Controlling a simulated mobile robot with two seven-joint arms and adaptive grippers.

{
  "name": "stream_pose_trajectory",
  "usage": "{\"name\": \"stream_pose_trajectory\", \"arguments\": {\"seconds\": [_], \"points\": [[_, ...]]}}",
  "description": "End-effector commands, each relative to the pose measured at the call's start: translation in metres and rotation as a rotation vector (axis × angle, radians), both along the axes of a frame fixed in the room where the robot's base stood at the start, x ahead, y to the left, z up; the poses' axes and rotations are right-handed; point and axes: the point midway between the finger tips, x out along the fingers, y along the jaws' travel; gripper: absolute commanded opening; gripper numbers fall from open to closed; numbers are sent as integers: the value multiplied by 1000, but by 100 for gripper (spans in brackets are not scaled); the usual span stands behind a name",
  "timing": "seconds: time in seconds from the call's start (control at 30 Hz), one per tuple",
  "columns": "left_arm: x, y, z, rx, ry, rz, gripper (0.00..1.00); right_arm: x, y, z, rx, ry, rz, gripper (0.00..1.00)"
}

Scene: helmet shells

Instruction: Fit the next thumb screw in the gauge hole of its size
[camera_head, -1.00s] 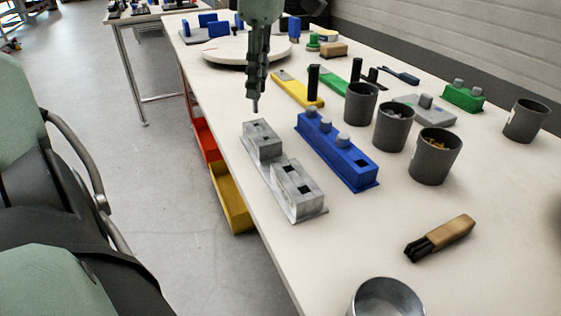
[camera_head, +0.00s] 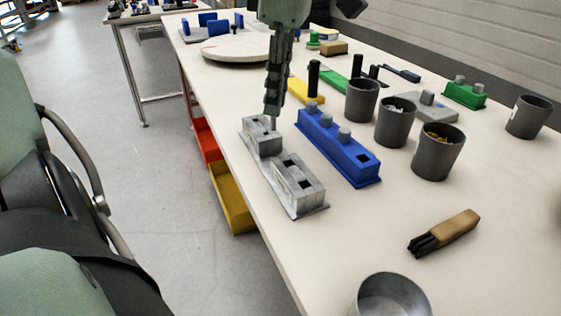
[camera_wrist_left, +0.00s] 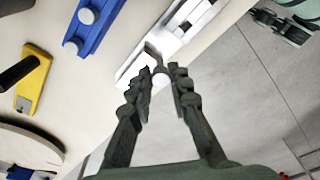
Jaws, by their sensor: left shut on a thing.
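My left gripper (camera_head: 273,108) points down over the far end of a grey metal gauge block (camera_head: 297,187), shut on a small grey thumb screw (camera_head: 273,123). The screw's thin tip is at or just above the block's far raised part; I cannot tell whether it has entered a hole. In the left wrist view the screw's round head (camera_wrist_left: 160,76) shows between the fingertips (camera_wrist_left: 160,82). Dark square holes show in the block's near part. Beside it, a blue block (camera_head: 346,160) bears several grey round-headed screws and has an empty square hole at its near end. My right gripper is out of view.
Dark grey cups (camera_head: 437,155) stand right of the blue block. A brush (camera_head: 444,233) and a metal bowl (camera_head: 392,297) are nearer. A yellow strip (camera_head: 304,91) and a round white turntable (camera_head: 235,50) lie behind. The table's left edge runs close to the gauge block.

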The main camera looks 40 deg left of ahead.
Motion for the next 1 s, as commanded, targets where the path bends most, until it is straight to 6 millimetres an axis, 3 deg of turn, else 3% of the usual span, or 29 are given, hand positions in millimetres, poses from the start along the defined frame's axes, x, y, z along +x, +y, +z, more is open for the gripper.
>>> {"name": "stream_pose_trajectory", "arguments": {"seconds": [0.53, 1.0], "points": [[-21, -49, -1, 1, 0, -2, 0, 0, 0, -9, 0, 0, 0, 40], [-22, -53, 0, 0, 1, 0, 0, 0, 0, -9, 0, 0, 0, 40]]}}
